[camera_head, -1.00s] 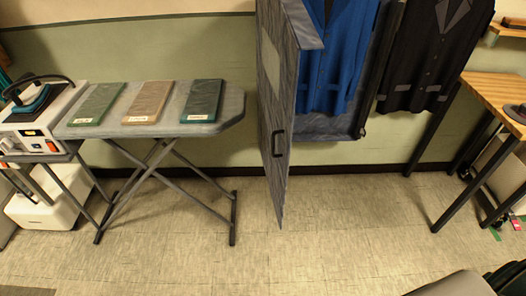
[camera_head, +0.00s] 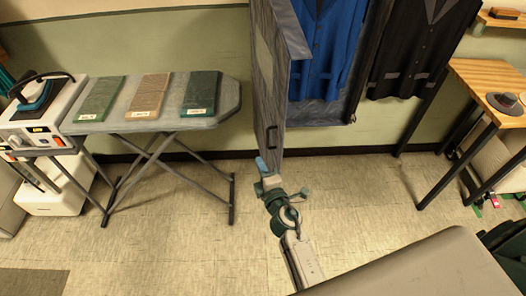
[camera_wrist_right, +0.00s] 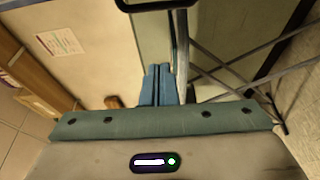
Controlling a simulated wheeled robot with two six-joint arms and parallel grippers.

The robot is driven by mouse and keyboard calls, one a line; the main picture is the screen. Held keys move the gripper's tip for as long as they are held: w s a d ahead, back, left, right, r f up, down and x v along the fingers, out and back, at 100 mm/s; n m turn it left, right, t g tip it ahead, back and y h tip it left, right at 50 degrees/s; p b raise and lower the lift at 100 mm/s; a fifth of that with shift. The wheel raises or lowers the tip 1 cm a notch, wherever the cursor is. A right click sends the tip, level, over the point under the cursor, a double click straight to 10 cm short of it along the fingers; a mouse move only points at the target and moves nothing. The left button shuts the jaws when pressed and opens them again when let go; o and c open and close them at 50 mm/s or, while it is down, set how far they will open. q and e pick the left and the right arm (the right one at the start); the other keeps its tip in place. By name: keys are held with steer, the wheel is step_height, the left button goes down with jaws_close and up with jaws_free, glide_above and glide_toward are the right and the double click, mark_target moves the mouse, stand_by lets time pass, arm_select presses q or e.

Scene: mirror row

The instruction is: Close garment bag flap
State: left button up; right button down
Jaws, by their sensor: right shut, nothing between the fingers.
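The garment bag flap (camera_head: 262,80) is a tall grey panel, swung open and seen nearly edge-on in the head view. It has a black handle (camera_head: 271,138) low on its face. The bag's grey body (camera_head: 322,117) hangs to its right, around a blue garment (camera_head: 325,45). My right gripper (camera_head: 262,164) is just below the handle in the head view, at the flap's lower end; I cannot tell whether they touch. Its blue fingers (camera_wrist_right: 158,84) are together and empty in the right wrist view. A dark bar (camera_wrist_right: 155,4) crosses that view's top edge. My left gripper is out of view.
An ironing board (camera_head: 228,96) with several folded cloths stands left, beside a steam station (camera_head: 30,128). A dark garment (camera_head: 415,55) hangs right of the bag. A wooden table (camera_head: 485,85) stands far right. The floor (camera_head: 180,225) in front is mostly clear.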

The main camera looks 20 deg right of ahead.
steer(key=w+d, duration=0.3)
steer(key=w, duration=0.5)
steer(key=shift+d, duration=0.35)
steer(key=shift+f, duration=0.15)
